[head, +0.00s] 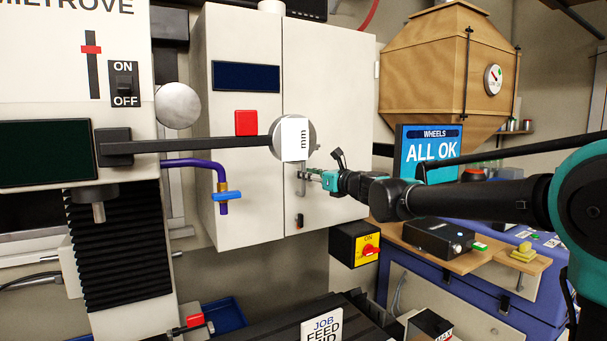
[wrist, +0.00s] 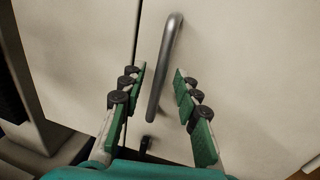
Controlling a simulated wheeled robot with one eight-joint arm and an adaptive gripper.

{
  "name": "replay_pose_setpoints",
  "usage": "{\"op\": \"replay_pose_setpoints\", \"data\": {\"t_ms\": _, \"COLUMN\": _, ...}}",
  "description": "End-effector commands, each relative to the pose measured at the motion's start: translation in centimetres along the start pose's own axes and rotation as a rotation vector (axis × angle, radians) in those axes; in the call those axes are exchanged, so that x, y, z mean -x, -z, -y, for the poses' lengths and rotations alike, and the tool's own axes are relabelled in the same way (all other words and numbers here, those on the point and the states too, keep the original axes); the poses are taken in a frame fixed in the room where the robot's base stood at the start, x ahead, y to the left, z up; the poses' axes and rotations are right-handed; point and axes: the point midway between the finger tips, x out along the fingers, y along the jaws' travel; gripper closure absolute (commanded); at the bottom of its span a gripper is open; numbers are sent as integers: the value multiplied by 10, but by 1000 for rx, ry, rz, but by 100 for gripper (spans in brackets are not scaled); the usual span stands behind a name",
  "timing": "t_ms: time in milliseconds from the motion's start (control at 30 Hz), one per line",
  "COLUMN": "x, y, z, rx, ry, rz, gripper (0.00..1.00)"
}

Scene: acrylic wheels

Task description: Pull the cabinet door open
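The cabinet (head: 245,190) is light grey and hangs on the wall in the middle of the head view. Its door (head: 345,130) faces front, and in the wrist view the door (wrist: 235,60) lies flat beside a dark vertical seam, so it looks closed. A metal bar handle (wrist: 165,70) stands upright and slightly tilted near that seam; in the head view the handle (head: 302,180) is partly hidden by the round gauge. My gripper (wrist: 161,72) is open, with green-padded fingers on either side of the handle and visible gaps. My gripper also shows in the head view (head: 310,174).
A yellow switch box (head: 356,245) is below the door. A blue screen (head: 430,150) and a wooden hopper (head: 445,65) are at right. A small keyhole or lock (wrist: 146,143) sits below the handle.

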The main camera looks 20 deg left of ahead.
Motion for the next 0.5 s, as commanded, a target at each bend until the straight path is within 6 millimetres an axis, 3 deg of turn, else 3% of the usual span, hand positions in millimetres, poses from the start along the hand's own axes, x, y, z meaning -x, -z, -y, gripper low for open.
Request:
{"op": "replay_pose_setpoints", "data": {"t_ms": 200, "x": -18, "y": 0, "z": 0, "rx": 0, "ry": 1, "rz": 0, "gripper": 68}}
{"op": "replay_pose_setpoints", "data": {"t_ms": 500, "x": -21, "y": 0, "z": 0, "rx": 0, "ry": 1, "rz": 0, "gripper": 68}}
